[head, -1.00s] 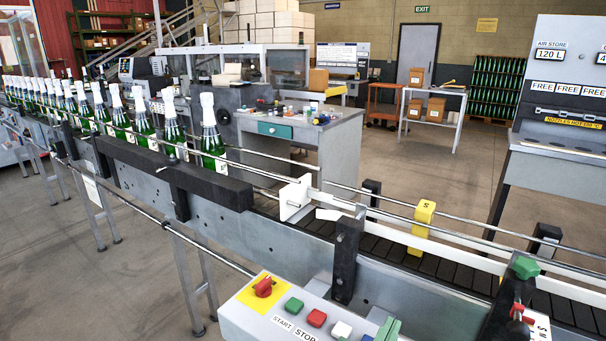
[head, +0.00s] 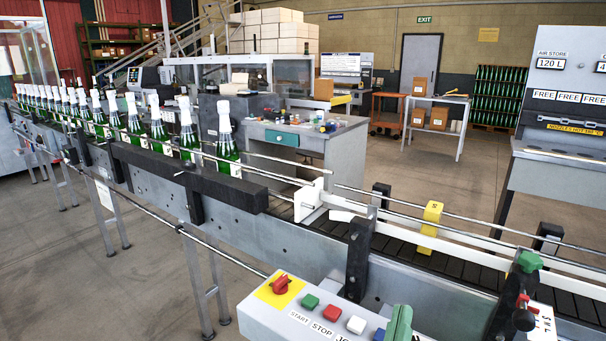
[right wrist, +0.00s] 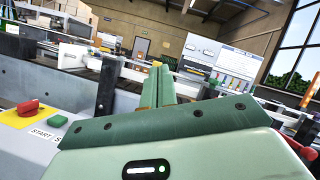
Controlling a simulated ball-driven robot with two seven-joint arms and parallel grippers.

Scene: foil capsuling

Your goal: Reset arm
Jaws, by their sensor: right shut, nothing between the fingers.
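My right gripper (head: 399,320) shows at the bottom of the head view as green fingers beside the control panel's buttons. In the right wrist view its two green fingers (right wrist: 158,88) lie together, shut with nothing between them, pointing away over the panel toward the conveyor. My left gripper is in neither view.
The control panel (head: 322,318) has a red knob (head: 281,285) and coloured buttons. Behind it runs a conveyor (head: 375,236) with rails, a yellow block (head: 431,224) and a row of green bottles (head: 227,146) with white tops. A workbench (head: 316,153) stands beyond.

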